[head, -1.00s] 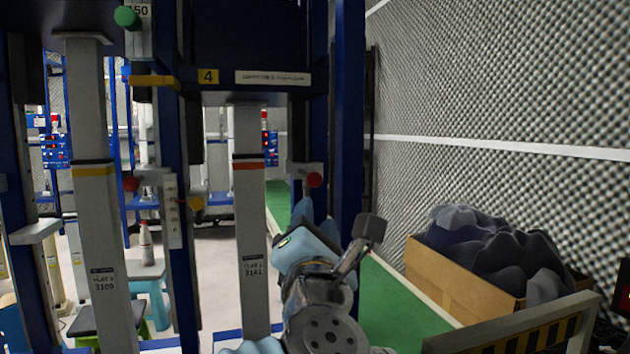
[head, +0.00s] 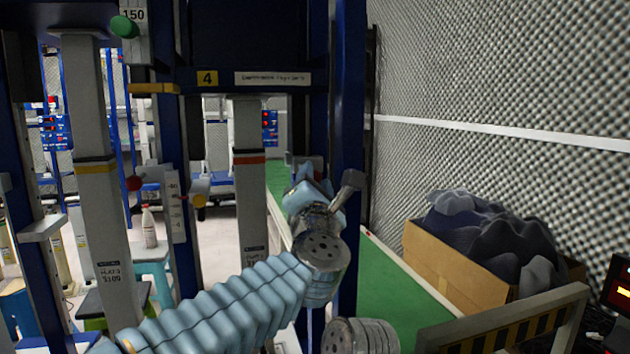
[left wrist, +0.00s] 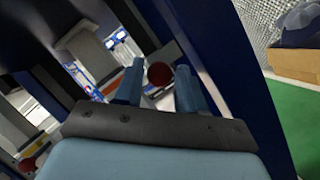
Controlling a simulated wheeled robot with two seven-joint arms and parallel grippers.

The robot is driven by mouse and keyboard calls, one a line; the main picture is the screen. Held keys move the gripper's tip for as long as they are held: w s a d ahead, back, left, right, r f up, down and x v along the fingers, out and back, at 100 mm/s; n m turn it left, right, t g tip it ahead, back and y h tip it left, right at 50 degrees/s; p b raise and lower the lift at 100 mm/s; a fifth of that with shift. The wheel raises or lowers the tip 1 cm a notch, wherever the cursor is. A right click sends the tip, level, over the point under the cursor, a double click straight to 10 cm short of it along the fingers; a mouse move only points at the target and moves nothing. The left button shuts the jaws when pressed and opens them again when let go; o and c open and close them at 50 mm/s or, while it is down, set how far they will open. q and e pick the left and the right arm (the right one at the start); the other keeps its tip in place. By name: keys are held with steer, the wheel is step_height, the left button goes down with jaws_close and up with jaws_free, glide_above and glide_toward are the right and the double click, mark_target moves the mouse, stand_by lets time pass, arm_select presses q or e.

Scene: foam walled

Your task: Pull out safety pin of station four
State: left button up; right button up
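Station four carries a yellow "4" label (head: 207,77) on its dark blue crossbar. Its red-knobbed safety pin (left wrist: 160,74) shows in the left wrist view, between my fingers and in front of a light bracket. My left gripper (left wrist: 158,88) is open, with one blue finger on each side of the red knob and a visible gap at the right finger. I cannot tell whether the left finger touches the knob. In the head view my left gripper (head: 310,178) is at the right post and hides this knob. My right gripper is not in view.
Blue post (head: 347,110) stands close right of the gripper. A cardboard box (head: 450,270) of dark foam and a striped barrier (head: 505,325) are at the right.

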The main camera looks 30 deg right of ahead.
arm_select(q)
jaws_close()
steer(key=s+b, duration=0.1)
steer(key=s, duration=0.1)
steer(key=s+a+b, duration=0.1)
steer(key=s, duration=0.1)
steer(key=shift+s, duration=0.1)
jaws_free()
steer(key=shift+s, duration=0.1)
